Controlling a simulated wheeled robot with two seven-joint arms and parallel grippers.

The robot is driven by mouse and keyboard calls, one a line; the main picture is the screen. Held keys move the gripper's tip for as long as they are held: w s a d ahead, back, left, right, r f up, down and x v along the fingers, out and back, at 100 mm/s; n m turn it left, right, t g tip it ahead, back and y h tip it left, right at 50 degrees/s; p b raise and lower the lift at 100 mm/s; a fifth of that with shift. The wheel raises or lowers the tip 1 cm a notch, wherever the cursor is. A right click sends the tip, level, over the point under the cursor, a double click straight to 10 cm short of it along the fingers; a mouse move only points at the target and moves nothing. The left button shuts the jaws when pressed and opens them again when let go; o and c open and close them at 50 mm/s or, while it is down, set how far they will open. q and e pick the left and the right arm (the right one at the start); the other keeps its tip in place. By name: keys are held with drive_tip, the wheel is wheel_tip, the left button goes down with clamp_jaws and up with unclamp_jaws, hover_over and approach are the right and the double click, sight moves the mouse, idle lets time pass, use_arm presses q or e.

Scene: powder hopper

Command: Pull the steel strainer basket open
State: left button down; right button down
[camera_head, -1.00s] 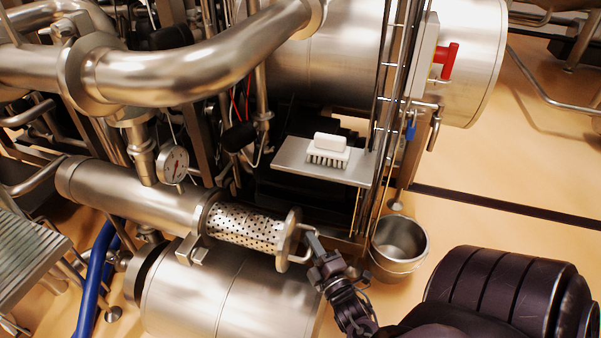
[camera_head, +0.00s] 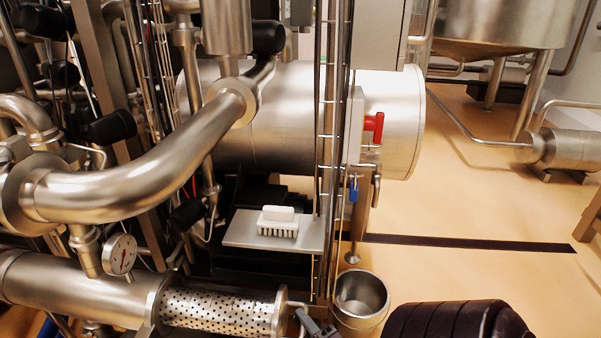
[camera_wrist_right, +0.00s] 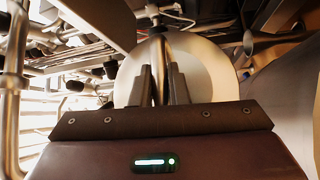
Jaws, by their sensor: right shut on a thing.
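The steel strainer basket (camera_head: 218,311) is a perforated cylinder at the lower left of the head view, partly drawn out of its horizontal steel housing pipe (camera_head: 85,290). Its round end flange (camera_head: 279,315) carries a bar handle (camera_head: 296,304). My right gripper (camera_head: 305,318) is at this handle, at the picture's bottom edge. In the right wrist view, its two fingers (camera_wrist_right: 161,84) are closed on the handle bar (camera_wrist_right: 159,60), in front of the pale round flange (camera_wrist_right: 205,75). The basket's inner end is hidden in the pipe. My left gripper is not in view.
An open steel pot (camera_head: 361,299) stands on the floor just right of the handle. A white brush (camera_head: 278,221) lies on a small shelf (camera_head: 243,229) above the basket. A pressure gauge (camera_head: 120,254) sits on the housing. Open floor (camera_head: 470,190) lies to the right.

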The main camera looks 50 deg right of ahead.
drive_tip(key=shift+s+d+f, duration=0.1)
drive_tip(key=shift+s, duration=0.05)
drive_tip(key=c, duration=1.4)
unclamp_jaws()
drive_tip(key=shift+s, duration=0.1)
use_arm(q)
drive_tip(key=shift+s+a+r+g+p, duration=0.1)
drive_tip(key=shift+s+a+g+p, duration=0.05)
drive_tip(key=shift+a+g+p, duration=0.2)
use_arm(e)
drive_tip(key=v, duration=0.7)
drive_tip(key=shift+s, duration=0.4)
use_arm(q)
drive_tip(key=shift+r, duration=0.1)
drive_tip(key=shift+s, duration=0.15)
